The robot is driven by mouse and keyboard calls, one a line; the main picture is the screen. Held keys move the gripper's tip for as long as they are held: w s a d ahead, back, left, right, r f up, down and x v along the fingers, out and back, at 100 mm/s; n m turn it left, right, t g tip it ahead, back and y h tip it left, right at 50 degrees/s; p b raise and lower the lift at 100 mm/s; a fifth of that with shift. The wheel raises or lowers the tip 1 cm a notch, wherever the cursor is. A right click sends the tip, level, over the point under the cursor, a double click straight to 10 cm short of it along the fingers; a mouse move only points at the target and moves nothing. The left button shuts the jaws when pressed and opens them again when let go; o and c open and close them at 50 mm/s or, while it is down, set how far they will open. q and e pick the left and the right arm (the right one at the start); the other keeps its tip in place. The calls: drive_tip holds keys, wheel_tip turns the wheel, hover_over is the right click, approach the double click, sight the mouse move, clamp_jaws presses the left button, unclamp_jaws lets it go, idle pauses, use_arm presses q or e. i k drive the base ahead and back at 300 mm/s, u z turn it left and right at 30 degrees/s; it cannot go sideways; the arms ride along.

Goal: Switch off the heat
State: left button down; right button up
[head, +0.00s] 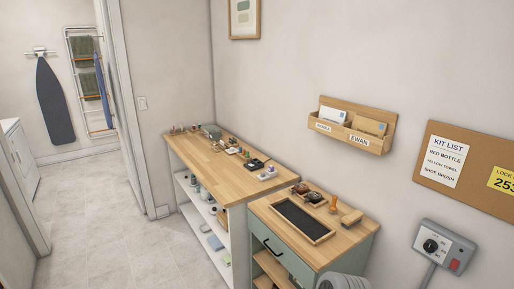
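A heated-looking towel rail (70,62) with green towels (83,52) and a blue cloth (102,88) stands against the far wall in the room at the left. A grey control box (443,246) with a round black dial (430,245) and a red switch (455,265) is on the near wall at the lower right, with a conduit running down from it. I cannot tell what the box controls or its setting. Neither gripper is in view.
A long wooden workbench (203,155) with small items and a lower cabinet with a black tray (303,221) line the right wall. An ironing board (54,102) hangs at the back left. The tiled floor (125,235) along the left is clear.

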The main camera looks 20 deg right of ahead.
sight(455, 262)
drive_tip(key=z, duration=0.95)
drive_tip(key=i, duration=1.15)
drive_tip(key=z, duration=1.55)
drive_tip(key=i, duration=0.4)
drive_tip(key=z, duration=0.3)
